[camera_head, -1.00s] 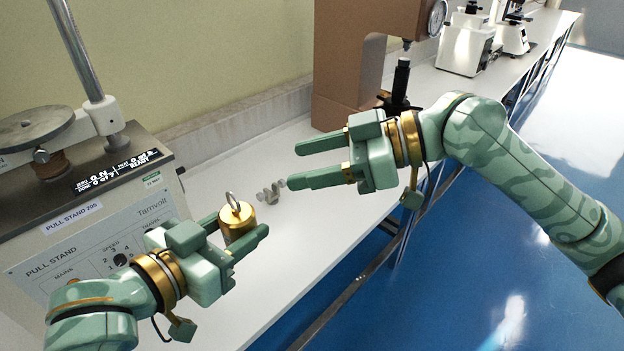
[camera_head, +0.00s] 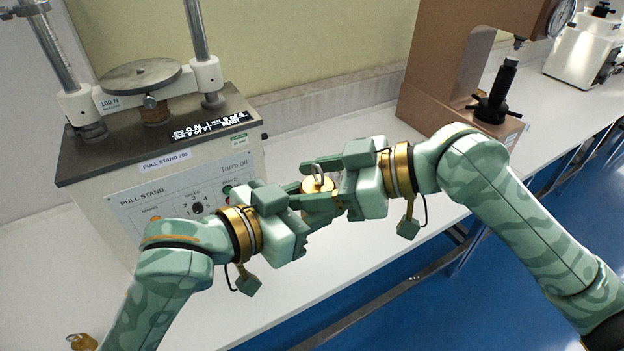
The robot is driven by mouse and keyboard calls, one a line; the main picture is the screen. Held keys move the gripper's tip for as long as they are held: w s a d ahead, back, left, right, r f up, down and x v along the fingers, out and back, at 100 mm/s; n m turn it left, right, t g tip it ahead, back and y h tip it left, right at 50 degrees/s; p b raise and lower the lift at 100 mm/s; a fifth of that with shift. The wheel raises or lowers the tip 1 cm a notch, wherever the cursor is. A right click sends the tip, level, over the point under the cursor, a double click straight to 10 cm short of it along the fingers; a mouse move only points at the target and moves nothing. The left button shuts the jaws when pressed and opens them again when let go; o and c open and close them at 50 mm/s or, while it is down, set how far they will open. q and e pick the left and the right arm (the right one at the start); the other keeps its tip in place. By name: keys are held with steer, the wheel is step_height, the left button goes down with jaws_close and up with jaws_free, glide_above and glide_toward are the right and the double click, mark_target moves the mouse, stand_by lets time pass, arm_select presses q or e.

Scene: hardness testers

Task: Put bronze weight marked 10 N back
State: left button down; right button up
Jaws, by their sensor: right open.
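The brass-coloured weight (camera_head: 316,186), with a ring on top, is held up in front of the pull stand, between my two grippers. Its marking cannot be read. My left gripper (camera_head: 310,203) is shut on it from the left. My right gripper (camera_head: 326,185) is open and reaches in from the right, its fingers around or beside the weight; contact cannot be told. The fingers hide part of the weight. Another brass-coloured piece (camera_head: 82,342) shows at the bottom left edge, partly cut off.
The pull stand (camera_head: 185,190) has a round plate (camera_head: 140,75) and two steel columns. A brown tester (camera_head: 440,70) stands at the back right, with a white instrument (camera_head: 582,50) beyond it. The white bench (camera_head: 355,270) is clear in front; its edge drops to blue floor.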

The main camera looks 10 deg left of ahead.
arm_select(q)
steer(key=shift+r, duration=0.1)
arm_select(e)
jaws_close()
arm_select(q)
steer(key=c, duration=0.7)
jaws_free()
arm_select(e)
steer(key=shift+r, duration=0.1)
arm_select(q)
steer(key=shift+o, duration=0.2)
arm_select(e)
steer(key=shift+a, duration=0.1)
